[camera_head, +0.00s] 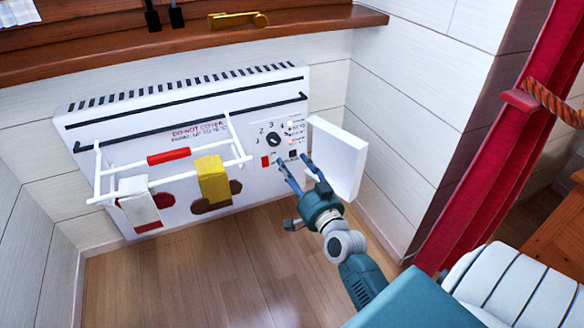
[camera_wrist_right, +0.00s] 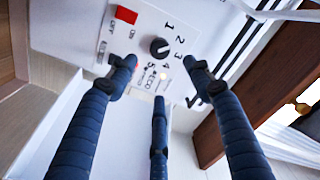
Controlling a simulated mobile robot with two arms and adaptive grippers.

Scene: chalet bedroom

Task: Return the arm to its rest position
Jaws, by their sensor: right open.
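My right gripper (camera_head: 297,170) is open and empty, in front of the control panel of the white wall heater (camera_head: 150,112). In the wrist view the three dark fingers of this gripper (camera_wrist_right: 160,72) are spread before the panel (camera_wrist_right: 190,22). The panel has a black knob (camera_head: 274,139), which also shows in the wrist view (camera_wrist_right: 159,47). A red switch (camera_head: 265,161) sits below the knob; it is at the top left in the wrist view (camera_wrist_right: 126,14). A white cover (camera_head: 338,160) stands open beside the panel, close to the gripper. My left gripper is not in view.
A white drying rack (camera_head: 96,170) hangs on the heater, with a white and red cloth (camera_head: 137,203) and a yellow cloth (camera_head: 213,180). A wooden sill (camera_head: 170,42) runs above. A red curtain (camera_head: 485,130) hangs at right. The wooden floor (camera_head: 200,270) below is clear.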

